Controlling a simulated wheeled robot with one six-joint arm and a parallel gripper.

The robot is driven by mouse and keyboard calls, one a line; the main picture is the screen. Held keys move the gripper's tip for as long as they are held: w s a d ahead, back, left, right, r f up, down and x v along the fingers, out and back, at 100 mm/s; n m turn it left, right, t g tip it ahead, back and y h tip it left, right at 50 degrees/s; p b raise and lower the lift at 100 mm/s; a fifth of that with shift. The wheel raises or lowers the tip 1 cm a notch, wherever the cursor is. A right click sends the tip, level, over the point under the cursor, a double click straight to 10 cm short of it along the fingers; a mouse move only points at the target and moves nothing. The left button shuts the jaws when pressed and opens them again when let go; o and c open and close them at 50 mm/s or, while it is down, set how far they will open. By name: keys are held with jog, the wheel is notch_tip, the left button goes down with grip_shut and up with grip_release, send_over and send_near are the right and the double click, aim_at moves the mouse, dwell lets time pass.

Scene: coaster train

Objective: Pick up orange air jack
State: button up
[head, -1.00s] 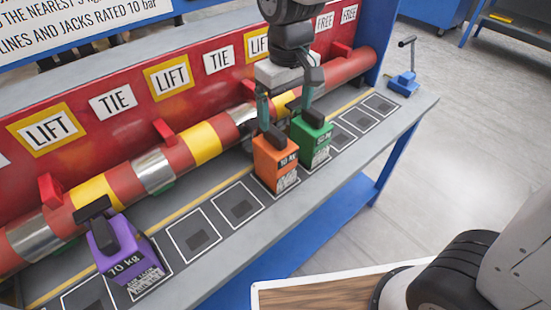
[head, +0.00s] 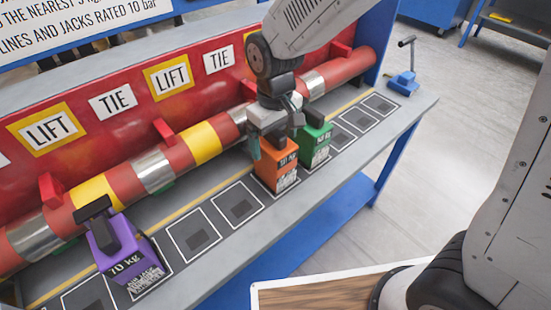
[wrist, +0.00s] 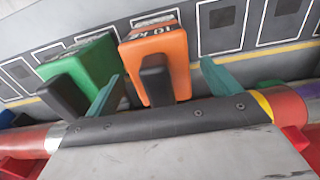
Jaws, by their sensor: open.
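The orange air jack (head: 281,173), marked 10 kg, stands upright on a marked square of the grey bench, with a black handle on its top. It also shows in the wrist view (wrist: 177,52), with its handle towards me. My gripper (head: 276,140) is open just behind and over the top of the orange jack. In the wrist view, the teal fingers of my gripper (wrist: 160,72) are spread on either side of the jack's black handle. I see no grip on it. In the head view the gripper partly hides the handle.
A green jack (head: 317,150) stands close to the right of the orange one. A purple jack (head: 125,262) stands at the lower left. A red, yellow and silver pipe (head: 205,141) runs behind. Empty marked squares (head: 237,205) lie between the orange and purple jacks.

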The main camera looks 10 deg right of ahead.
jog(key=shift+r, duration=0.1)
grip_shut()
jog(key=shift+r, duration=1.75)
jog(key=s+a+r, duration=0.1)
jog(key=s+a, duration=0.2)
jog(key=s, duration=0.4)
jog(key=s+a, duration=0.2)
jog(key=s, duration=0.6)
jog(key=w+a+r, duration=0.5)
jog(key=w+r, duration=0.2)
jog(key=w, duration=0.1)
jog(key=shift+a+r, duration=0.25)
